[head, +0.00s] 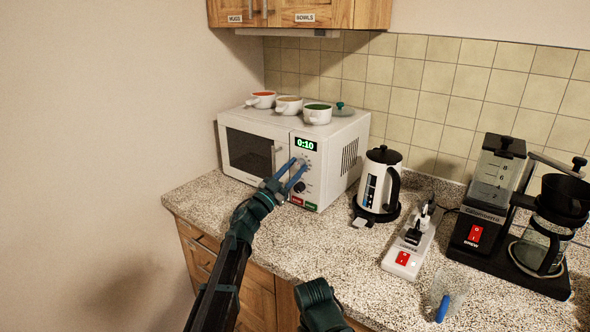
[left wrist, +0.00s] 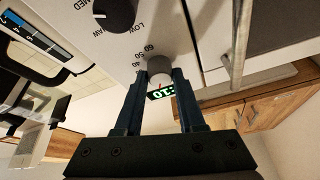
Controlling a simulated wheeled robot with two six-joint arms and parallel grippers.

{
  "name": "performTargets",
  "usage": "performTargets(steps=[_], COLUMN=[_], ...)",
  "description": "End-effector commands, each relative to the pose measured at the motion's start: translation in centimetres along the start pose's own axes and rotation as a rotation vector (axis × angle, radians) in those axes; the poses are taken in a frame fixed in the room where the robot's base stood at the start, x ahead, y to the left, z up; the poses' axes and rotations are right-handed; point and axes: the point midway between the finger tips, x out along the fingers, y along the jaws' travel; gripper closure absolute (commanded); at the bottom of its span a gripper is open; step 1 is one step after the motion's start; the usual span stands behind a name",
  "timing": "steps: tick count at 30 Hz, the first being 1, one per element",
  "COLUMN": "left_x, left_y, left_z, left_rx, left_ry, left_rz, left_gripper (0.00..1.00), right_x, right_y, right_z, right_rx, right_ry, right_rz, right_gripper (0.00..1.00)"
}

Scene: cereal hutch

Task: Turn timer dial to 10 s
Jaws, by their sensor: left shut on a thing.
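The white microwave (head: 330,168) stands on the counter against the tiled wall. Its green display (head: 305,143) reads 0:10. My left gripper (head: 299,165) is at the control panel just below the display, shut on the timer dial. In the left wrist view the pale round timer dial (left wrist: 160,62) sits between the two fingertips, with numbers such as 60, 50 and 40 printed beside it. The black power knob (left wrist: 114,13), with LOW and MED marks near it, is apart from the fingers. In the head view the fingers hide the timer dial.
Several mugs or bowls, including a green-filled one (head: 318,114), stand on top of the microwave. A kettle (head: 380,182), a power strip (head: 409,247) and a coffee maker (head: 492,200) stand to the right. The front counter is mostly clear.

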Motion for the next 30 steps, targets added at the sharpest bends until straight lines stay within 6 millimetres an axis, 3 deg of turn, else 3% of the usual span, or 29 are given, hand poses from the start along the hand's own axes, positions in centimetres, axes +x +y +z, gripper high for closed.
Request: performTargets(steps=[2,3,7,20,30], left_x=[0.1,0.1,0.1,-0.6,-5.4], left_y=[-0.1,-0.1,-0.1,0.1,0.2], left_z=[0.0,0.0,0.0,0.1,0.2], left_rx=[-0.002,-0.002,-0.002,-0.001,0.000], left_ry=[0.001,0.001,0.001,0.000,0.000], left_rz=[-0.001,-0.002,-0.001,-0.001,-0.002], left_gripper=[1.00,0.56,0.33,0.31,0.31], right_x=[0.0,0.0,0.0,0.3,2.3], right_y=[0.0,0.0,0.0,0.0,-0.2], right_z=[0.0,0.0,0.0,0.0,-0.1], right_rx=[0.000,0.000,0.000,0.000,0.000], right_ry=[0.000,0.000,0.000,0.000,0.000], right_rz=[0.000,0.000,0.000,0.000,0.000], right_gripper=[0.50,0.50,0.50,0.50,0.50])
